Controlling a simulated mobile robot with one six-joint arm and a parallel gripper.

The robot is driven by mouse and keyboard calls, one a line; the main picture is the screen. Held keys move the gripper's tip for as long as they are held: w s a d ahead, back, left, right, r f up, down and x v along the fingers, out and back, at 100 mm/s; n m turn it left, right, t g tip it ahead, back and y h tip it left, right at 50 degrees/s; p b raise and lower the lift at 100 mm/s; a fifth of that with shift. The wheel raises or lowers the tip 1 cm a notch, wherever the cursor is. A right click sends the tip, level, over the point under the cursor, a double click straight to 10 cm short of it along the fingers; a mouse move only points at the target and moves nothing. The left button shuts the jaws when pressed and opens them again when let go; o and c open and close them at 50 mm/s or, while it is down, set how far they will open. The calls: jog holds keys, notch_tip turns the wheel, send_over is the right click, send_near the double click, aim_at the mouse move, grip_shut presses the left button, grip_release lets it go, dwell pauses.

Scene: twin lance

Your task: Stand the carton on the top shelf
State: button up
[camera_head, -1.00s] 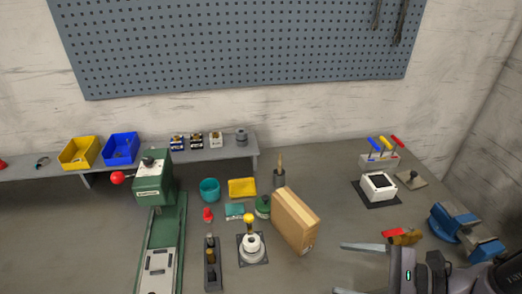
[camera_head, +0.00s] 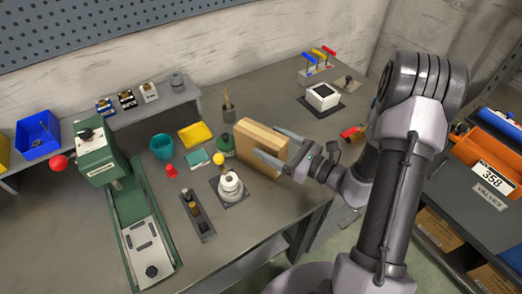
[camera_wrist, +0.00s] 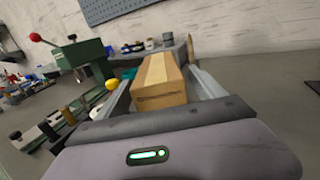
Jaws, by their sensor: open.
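The carton (camera_head: 262,150) is a tan box with a paler band along its top, standing upright on the grey bench. In the wrist view the carton (camera_wrist: 160,82) sits between the two fingers, with its near end facing my palm. My gripper (camera_head: 276,146) is open, one finger along each side of the carton; whether either touches it I cannot tell. A shelf unit at the right has a dark upper board (camera_head: 485,187) with an orange bin (camera_head: 487,140) on it. A low raised grey shelf (camera_head: 150,108) also runs along the wall.
A white knobbed device (camera_head: 230,187) and a slotted tool holder (camera_head: 198,215) stand left of the carton. A green cup, yellow tray (camera_head: 195,135) and teal pot (camera_head: 162,146) are behind-left. A green press (camera_head: 100,160) is further left. Boxes lie on the lower right shelf (camera_head: 440,238).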

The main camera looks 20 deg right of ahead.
aim_at(261, 137)
jog(key=x, duration=0.4)
jog(key=shift+r+b, duration=0.15)
jog(key=shift+b, duration=0.2)
grip_shut()
